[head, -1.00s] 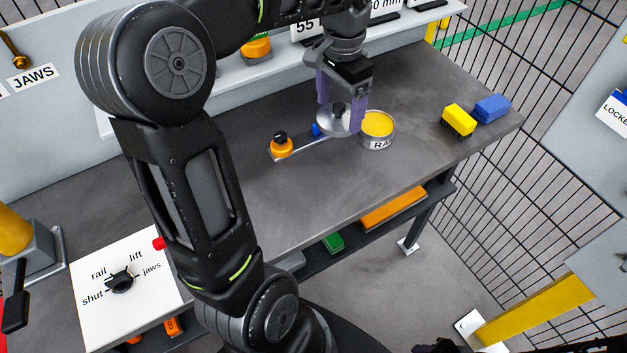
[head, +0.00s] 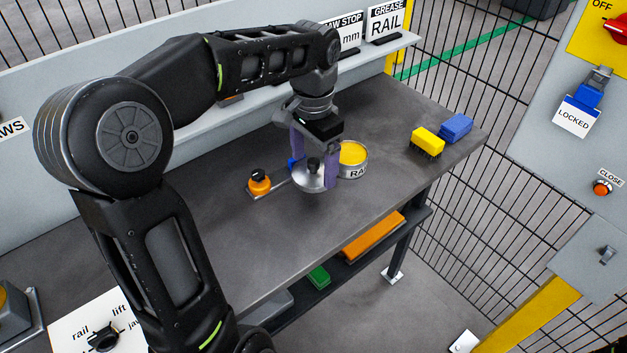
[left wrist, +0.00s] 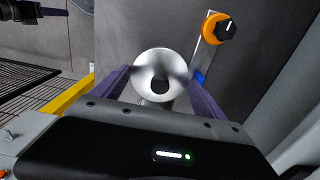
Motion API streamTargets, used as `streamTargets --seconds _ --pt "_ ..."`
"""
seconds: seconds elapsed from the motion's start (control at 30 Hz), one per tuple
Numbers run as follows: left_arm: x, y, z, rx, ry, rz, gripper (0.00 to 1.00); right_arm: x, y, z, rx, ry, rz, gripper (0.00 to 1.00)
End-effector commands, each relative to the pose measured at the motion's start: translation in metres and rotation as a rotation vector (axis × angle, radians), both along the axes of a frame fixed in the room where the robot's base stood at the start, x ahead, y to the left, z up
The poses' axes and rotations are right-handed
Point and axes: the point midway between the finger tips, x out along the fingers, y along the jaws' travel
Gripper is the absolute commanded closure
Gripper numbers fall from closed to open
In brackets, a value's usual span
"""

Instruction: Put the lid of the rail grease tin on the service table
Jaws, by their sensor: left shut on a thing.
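My left gripper (head: 313,162) has purple fingers and is shut on the black knob of the silver round lid (head: 311,180). The lid is in front of and left of the open grease tin (head: 354,160), apart from it. The tin stands on the dark service table (head: 250,240), shows yellow grease and has a label partly reading "RA". In the left wrist view the lid (left wrist: 152,70) shows as a pale disc between the fingers (left wrist: 160,88). I cannot tell whether the lid touches the table. My right gripper is not in view.
An orange-knobbed tool (head: 259,183) with a metal bar lies just left of the lid. A yellow brush (head: 427,140) and a blue block (head: 456,128) lie towards the right end. The table's front middle is clear. A wire fence (head: 480,200) stands beyond the right edge.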

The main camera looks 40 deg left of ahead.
Motion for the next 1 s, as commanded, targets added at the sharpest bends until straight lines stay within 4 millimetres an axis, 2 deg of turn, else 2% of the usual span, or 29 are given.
streamTargets --seconds 0.1,0.43,0.7,1.0 --pt "0.000 0.000 -0.009 0.000 0.000 0.000 0.66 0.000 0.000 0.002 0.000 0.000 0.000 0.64" --pt "0.000 0.000 -0.014 -0.001 0.000 0.000 0.66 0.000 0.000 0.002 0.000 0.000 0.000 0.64" --pt "0.000 0.000 -0.046 -0.001 0.001 -0.001 0.66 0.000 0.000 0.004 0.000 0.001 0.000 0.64" --pt "0.000 0.000 -0.048 0.000 -0.001 0.000 0.66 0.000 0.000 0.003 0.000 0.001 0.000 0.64"
